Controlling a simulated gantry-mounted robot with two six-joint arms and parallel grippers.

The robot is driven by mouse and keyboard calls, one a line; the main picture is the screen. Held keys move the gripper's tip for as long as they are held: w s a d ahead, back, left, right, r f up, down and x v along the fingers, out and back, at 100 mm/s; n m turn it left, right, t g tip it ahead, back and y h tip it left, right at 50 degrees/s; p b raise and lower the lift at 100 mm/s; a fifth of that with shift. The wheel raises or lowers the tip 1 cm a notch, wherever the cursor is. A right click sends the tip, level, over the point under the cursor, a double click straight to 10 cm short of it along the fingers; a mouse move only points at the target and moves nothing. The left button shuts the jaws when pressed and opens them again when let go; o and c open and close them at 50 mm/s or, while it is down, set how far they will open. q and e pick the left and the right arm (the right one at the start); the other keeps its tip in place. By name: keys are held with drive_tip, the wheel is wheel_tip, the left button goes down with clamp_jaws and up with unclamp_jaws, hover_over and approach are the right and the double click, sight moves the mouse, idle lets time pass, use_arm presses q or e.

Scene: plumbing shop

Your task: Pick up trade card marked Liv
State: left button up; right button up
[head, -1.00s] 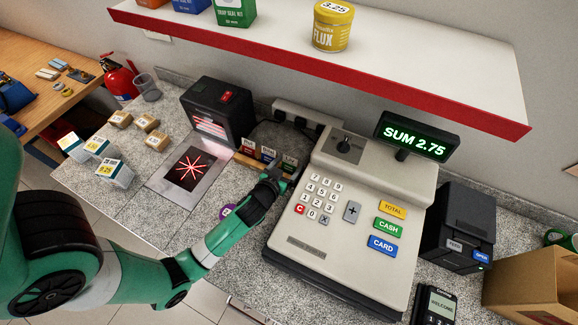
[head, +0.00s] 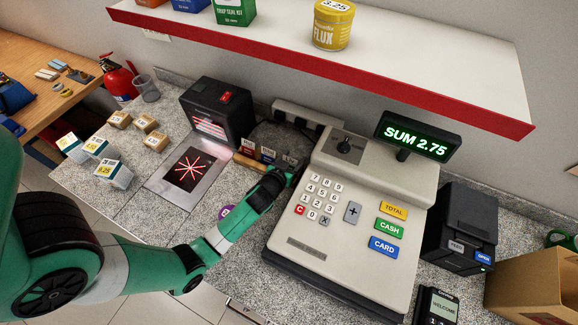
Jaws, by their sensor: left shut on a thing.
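A row of small trade cards stands in a wooden holder (head: 247,163) between the scanner and the cash register. The left card (head: 248,148) has a red part and the middle card (head: 267,154) a blue part. The right-hand card (head: 290,161) is dark and partly hidden by my gripper. The names on the cards are too small to read. My left gripper (head: 284,174) is shut on the right-hand card, at the right end of the holder and close to the register's left side. I cannot tell whether the card is clear of its slot. My right gripper is not in view.
The cash register (head: 345,205) stands just right of the gripper, and the black scanner (head: 217,112) stands behind left. A scan plate (head: 188,172) lies in the counter. Small boxes (head: 114,174) stand at left. The red-edged shelf (head: 330,68) overhangs the back.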

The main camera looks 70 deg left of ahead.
use_arm(q)
drive_tip(key=shift+r, duration=0.1)
wheel_tip(320, 180, up, 10)
drive_tip(key=p, duration=0.3)
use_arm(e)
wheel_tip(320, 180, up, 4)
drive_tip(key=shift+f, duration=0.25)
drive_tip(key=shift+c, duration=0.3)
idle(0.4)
